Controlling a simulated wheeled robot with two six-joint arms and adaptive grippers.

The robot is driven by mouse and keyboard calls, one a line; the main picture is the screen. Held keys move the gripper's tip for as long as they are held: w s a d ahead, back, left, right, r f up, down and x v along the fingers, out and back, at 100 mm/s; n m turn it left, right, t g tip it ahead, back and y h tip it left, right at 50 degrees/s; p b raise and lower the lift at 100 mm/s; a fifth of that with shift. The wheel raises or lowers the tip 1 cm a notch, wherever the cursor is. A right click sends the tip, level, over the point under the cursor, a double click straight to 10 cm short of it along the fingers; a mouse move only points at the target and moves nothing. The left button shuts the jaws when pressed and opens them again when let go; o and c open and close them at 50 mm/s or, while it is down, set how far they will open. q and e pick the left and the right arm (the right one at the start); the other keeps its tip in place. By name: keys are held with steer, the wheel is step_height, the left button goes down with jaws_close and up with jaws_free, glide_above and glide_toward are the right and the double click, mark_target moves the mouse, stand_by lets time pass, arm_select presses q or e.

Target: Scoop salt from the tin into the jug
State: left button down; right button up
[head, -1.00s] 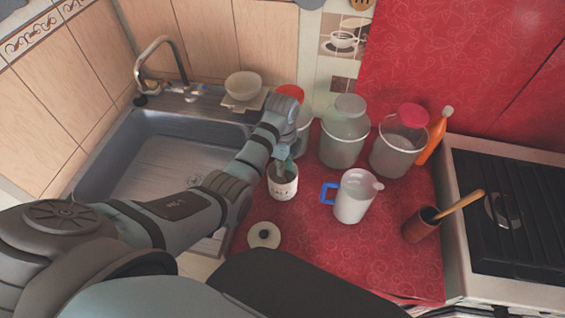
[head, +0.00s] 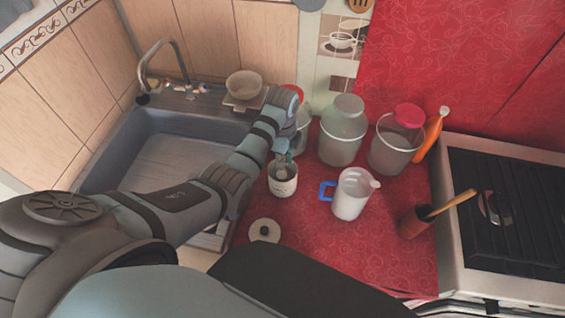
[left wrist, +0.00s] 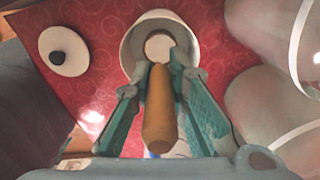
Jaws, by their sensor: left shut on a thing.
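The salt tin (head: 284,187) is a white pot with dark lettering, standing open on the red oilcloth. My left gripper (head: 284,153) is just above its mouth, pointing down. In the left wrist view, the gripper (left wrist: 160,88) is shut on the wooden handle of the scoop (left wrist: 159,108). The handle's far end points into the tin (left wrist: 132,42). A pale round patch shows there; I cannot tell whether it is the scoop's bowl or salt. The jug (head: 350,198), whitish with a blue handle, stands upright to the right of the tin. My right gripper is not in view.
A white lid with a dark knob (head: 264,230) lies in front of the tin. Two large jars (head: 343,135) (head: 392,150) stand behind the jug. A brown pot with a wooden utensil (head: 416,222) is at right, near the stove (head: 510,215). The sink (head: 150,160) is at left.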

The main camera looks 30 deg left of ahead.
arm_select(q)
step_height(320, 180, up, 8)
steer(key=shift+r, duration=0.25)
stand_by(0.5)
